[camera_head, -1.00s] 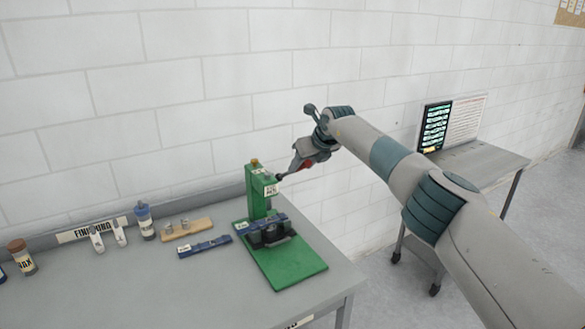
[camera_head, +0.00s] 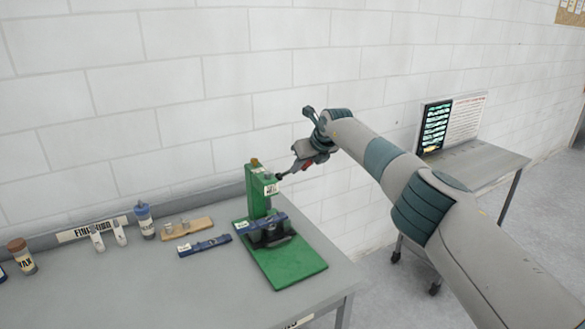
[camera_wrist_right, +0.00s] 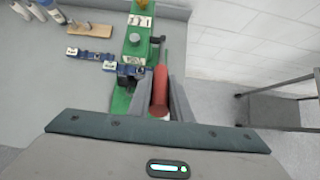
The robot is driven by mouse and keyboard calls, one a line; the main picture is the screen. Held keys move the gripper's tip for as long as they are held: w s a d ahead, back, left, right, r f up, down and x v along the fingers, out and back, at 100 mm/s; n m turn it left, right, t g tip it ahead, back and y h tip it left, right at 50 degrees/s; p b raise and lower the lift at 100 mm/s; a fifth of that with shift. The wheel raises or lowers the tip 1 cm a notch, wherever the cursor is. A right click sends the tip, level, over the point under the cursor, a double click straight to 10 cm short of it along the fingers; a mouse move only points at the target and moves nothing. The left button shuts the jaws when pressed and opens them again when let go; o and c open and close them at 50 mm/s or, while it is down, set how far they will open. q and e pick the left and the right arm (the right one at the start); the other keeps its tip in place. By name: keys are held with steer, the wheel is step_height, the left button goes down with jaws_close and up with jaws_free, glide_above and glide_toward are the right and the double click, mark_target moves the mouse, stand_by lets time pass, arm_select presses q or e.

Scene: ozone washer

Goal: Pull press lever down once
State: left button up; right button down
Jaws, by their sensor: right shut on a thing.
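The green press (camera_head: 257,205) stands upright on its green base plate (camera_head: 290,268) near the right end of the grey table. A dark blue piece (camera_head: 262,228) sits across the press above the base. My right gripper (camera_head: 290,174) is at the upper right side of the press. In the right wrist view, my gripper (camera_wrist_right: 163,98) is shut on the red lever handle (camera_wrist_right: 159,88), with a finger on each side. The press body (camera_wrist_right: 136,45) shows just beyond it. The lever's joint to the press is small and partly hidden. My left gripper is not in view.
The grey table (camera_head: 180,290) holds a blue bar (camera_head: 204,246), a wooden board (camera_head: 187,227), a blue-capped bottle (camera_head: 145,221) and a brown-capped bottle (camera_head: 22,257) left of the press. A white block wall stands behind. A cart (camera_head: 470,163) with a screen stands at right.

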steer(key=shift+s+d+f+b, duration=0.2)
steer(key=shift+s+f+b, duration=0.05)
steer(key=shift+f+b, duration=0.45)
steer(key=shift+s+d+f+b, duration=0.2)
steer(key=shift+s+f+b, duration=0.25)
steer(key=shift+f, duration=0.2)
steer(key=shift+s+d+f+b, duration=0.15)
steer(key=shift+s+f+b, duration=0.1)
steer(key=shift+f+b, duration=0.3)
steer(key=shift+s+d+f+b, duration=0.15)
steer(key=shift+s+f+b, duration=0.05)
steer(key=shift+f+b, duration=0.35)
steer(key=shift+s+d+f+b, duration=0.1)
steer(key=shift+s+f+b, duration=0.1)
steer(key=shift+f+b, duration=0.4)
steer(key=shift+s+d+f+b, duration=0.1)
steer(key=shift+s+f+b, duration=0.1)
steer(key=shift+f+b, duration=0.35)
steer(key=shift+f, duration=0.1)
